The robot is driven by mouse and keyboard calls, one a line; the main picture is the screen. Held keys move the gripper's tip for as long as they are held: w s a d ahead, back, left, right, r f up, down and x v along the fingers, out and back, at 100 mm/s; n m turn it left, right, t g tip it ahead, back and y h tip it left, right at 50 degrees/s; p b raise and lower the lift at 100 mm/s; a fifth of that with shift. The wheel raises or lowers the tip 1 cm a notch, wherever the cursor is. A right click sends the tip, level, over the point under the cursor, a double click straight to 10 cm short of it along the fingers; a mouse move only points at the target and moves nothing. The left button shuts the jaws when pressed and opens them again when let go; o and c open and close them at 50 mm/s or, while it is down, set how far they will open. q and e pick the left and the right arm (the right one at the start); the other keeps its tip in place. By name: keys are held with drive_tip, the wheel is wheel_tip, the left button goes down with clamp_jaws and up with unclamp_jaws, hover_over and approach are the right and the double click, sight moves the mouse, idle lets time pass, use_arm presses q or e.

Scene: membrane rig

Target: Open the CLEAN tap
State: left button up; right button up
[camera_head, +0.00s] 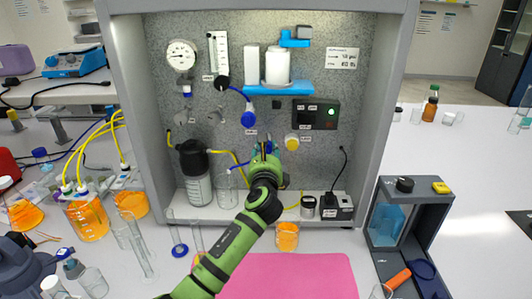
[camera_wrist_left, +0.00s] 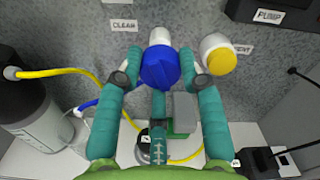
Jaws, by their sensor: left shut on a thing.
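The CLEAN tap is a blue knob (camera_wrist_left: 160,67) on a short white stem on the grey speckled panel. A CLEAN label (camera_wrist_left: 124,25) is to its upper left in the left wrist view. In the head view my left gripper (camera_head: 265,150) reaches up to the panel and hides most of this tap. My right gripper is not in view.
A yellow VENT knob (camera_wrist_left: 219,54) is close to the right finger. Another blue knob (camera_head: 248,119) is higher up. A dark-capped bottle (camera_head: 197,180) stands left on the rig shelf. A beaker of orange liquid (camera_head: 287,236) stands in front, near a pink mat (camera_head: 300,275).

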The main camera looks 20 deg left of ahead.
use_arm(q)
drive_tip(key=shift+n+b, duration=2.3)
drive_tip(key=shift+n, duration=4.4)
drive_tip(key=o, duration=1.1)
drive_tip(key=shift+o, duration=0.2)
drive_tip(key=shift+s, duration=0.15)
drive_tip(key=v, duration=1.2)
